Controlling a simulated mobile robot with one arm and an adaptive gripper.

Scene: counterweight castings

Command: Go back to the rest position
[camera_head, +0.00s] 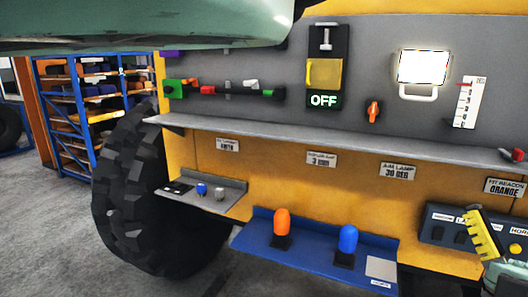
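My gripper (484,238) shows at the lower right edge of the head view, in front of the dark control box. A yellow ribbed finger pad and part of a pale teal body are visible. The rest is cut off by the frame edge, so I cannot tell whether the fingers are open or shut. No held object is visible. A large pale teal part, which seems to be mine, crosses the top left close to the camera.
A grey shelf (330,137) juts from the panel. Below it, a blue tray (310,262) carries an orange beacon (282,222) and a blue beacon (348,239). A small ledge (222,206), big black tyre (140,190) and blue rack (78,110) stand left. Floor (50,225) at lower left is clear.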

